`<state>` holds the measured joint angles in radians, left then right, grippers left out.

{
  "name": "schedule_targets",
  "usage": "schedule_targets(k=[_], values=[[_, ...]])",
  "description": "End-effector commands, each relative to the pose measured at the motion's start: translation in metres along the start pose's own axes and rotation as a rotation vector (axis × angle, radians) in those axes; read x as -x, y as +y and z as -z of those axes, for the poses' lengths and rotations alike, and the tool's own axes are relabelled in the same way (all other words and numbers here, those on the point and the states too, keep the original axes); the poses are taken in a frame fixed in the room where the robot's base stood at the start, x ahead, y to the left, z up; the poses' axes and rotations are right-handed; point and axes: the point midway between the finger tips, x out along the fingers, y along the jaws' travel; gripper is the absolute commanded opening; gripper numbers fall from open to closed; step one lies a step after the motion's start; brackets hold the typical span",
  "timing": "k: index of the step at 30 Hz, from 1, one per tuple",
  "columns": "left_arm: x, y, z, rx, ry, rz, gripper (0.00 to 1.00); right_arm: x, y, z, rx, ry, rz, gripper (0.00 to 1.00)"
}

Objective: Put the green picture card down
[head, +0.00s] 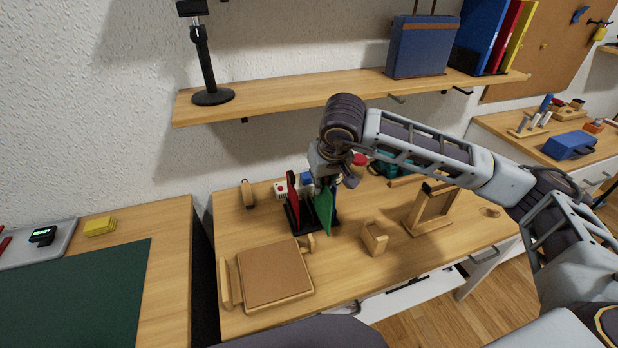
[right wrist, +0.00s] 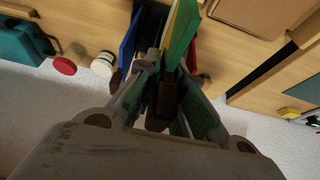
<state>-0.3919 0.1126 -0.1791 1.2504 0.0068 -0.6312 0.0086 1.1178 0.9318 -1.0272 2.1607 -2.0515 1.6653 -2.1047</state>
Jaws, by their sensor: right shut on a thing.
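The green picture card (head: 325,211) stands nearly upright at the right side of a black slotted rack (head: 302,236). My right gripper (head: 335,172) is shut on the card's upper part from above. In the right wrist view the green card (right wrist: 182,36), with a yellow strip along one side, runs out from between the fingers of the gripper (right wrist: 170,75). A red card (head: 293,194) stands in the rack to the left. Whether the green card's lower edge rests in a slot I cannot tell. My left gripper is out of view.
A cork-faced wooden board (head: 272,275) lies at the front left of the table. A small wooden block (head: 374,238) and a wooden frame (head: 431,210) stand to the right. A shelf (head: 300,93) hangs behind. Small jars stand behind the rack.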

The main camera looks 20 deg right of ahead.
Motion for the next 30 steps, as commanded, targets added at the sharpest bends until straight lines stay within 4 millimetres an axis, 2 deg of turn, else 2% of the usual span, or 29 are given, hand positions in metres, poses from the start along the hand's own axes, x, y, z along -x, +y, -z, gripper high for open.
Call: schedule_targets(k=[12,24,30], values=[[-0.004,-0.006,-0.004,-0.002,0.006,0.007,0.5,-0.018,-0.001,0.047,-0.001,0.001,0.0,0.0],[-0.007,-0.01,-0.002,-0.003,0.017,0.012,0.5,-0.034,-0.001,0.084,-0.001,0.001,0.001,0.0],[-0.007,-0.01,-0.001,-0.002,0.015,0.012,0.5,-0.054,0.0,0.077,0.001,-0.002,0.0,0.0]])
